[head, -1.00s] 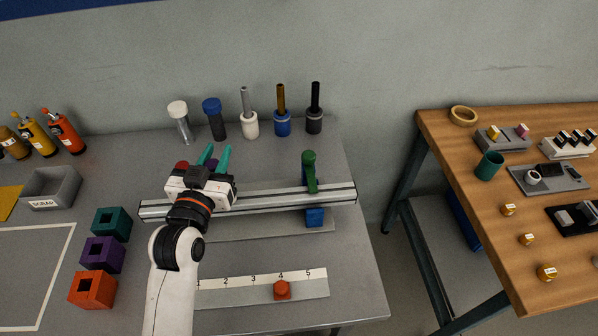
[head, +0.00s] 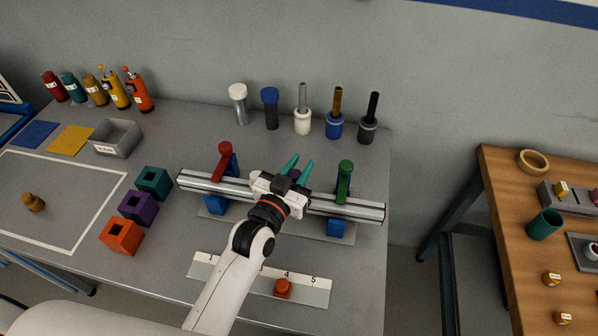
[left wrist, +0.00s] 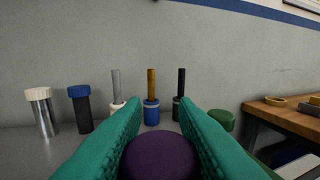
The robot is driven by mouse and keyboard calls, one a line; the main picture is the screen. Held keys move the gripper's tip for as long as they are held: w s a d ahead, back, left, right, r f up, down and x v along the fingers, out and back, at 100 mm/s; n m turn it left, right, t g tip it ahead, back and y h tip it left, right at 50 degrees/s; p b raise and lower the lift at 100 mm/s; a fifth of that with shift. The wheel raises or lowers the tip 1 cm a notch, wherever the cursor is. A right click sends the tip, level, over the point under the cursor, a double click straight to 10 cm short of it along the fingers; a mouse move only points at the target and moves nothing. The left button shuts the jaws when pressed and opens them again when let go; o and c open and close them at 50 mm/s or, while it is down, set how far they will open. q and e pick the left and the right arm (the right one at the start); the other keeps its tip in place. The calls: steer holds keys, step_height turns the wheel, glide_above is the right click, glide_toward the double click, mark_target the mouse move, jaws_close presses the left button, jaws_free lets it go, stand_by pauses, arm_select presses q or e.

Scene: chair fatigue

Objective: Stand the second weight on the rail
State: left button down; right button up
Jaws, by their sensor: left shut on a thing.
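The rail (head: 325,206) is a long silver beam on blue supports. A red round-headed piece (head: 224,150) stands toward its left end and a green one (head: 345,170) toward its right end. My left gripper (head: 300,165), with teal fingers, is over the rail between them, nearer the green one. It is shut on a purple round-topped piece (left wrist: 160,157), seen from above between the fingers in the left wrist view. My gripper hides the piece's lower part, so I cannot tell whether it touches the rail. A brass weight-like object (head: 33,202) stands in the white-outlined area. My right gripper is not in view.
Several capped cylinders and rods in holders, such as the blue holder (head: 335,128), stand behind the rail. A numbered strip (head: 313,291) with an orange block (head: 283,288) lies in front. Teal, purple and orange blocks (head: 121,236) and a grey scrap bin (head: 117,138) are left.

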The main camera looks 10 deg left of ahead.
arm_select(q)
steer(key=shift+f, duration=0.8)
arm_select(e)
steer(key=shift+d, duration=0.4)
arm_select(q)
steer(key=shift+f, duration=0.15)
steer(key=c, duration=1.1)
jaws_free()
steer(key=shift+c, duration=0.2)
steer(key=shift+r, duration=0.2)
steer(key=b+v, duration=0.1)
steer(key=v, duration=1.1)
steer(key=shift+b, duration=0.35)
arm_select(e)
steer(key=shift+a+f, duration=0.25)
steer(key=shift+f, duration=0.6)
